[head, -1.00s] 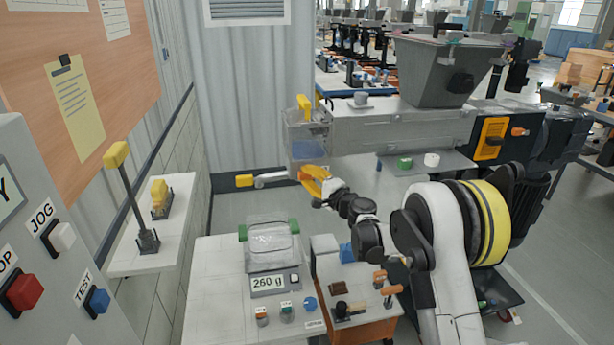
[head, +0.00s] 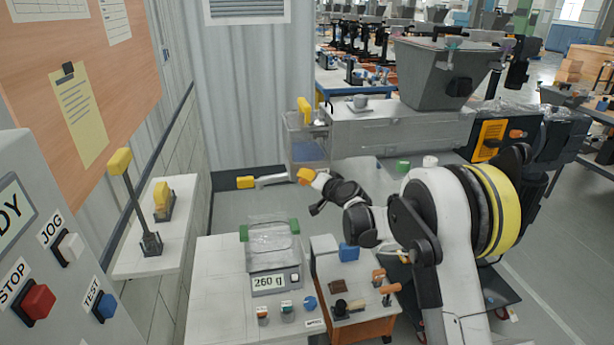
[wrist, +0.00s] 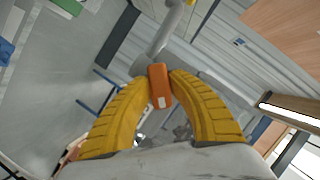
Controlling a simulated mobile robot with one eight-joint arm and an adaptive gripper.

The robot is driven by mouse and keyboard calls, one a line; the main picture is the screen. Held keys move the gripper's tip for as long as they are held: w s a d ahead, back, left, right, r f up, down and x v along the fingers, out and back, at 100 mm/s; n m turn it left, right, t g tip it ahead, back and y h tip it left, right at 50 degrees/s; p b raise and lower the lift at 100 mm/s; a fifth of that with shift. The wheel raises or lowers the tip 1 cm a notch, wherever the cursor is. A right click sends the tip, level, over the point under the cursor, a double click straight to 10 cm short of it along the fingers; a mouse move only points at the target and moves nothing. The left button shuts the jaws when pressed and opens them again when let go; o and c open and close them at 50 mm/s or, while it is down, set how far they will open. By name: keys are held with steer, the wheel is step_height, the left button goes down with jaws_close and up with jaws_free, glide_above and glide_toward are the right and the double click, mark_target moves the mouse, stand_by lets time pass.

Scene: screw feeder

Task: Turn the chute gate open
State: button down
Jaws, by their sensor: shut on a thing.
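The yellow fingers of my gripper (wrist: 160,82) are shut on an orange handle (wrist: 158,92) in the wrist view. A grey bar (wrist: 164,36) runs from beside this handle toward a yellow end at the top of that view. In the head view, my gripper (head: 309,175) is at the right end of the grey bar (head: 273,180), whose left end is a yellow block (head: 245,182). The bar is below the clear chute box (head: 307,150) at the feeder's end. My fingers and wrist partly hide the handle there.
A scale (head: 275,284) reading 260 g carries a tray with clear film below the bar. A small orange-sided cart (head: 365,333) with small parts stands to its right. A shelf (head: 143,258) with yellow-topped levers and a button panel (head: 50,230) are at left.

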steer(key=n+h, duration=0.2)
steer(key=n, duration=0.1)
steer(key=shift+a+r+p, duration=0.1)
steer(key=shift+p, duration=0.3)
steer(key=shift+n+h, duration=1.2)
steer(key=shift+n, duration=0.4)
steer(key=c, duration=1.2)
jaws_free()
steer(key=shift+c, duration=0.2)
steer(key=v, duration=1.2)
steer(key=shift+f, duration=0.25)
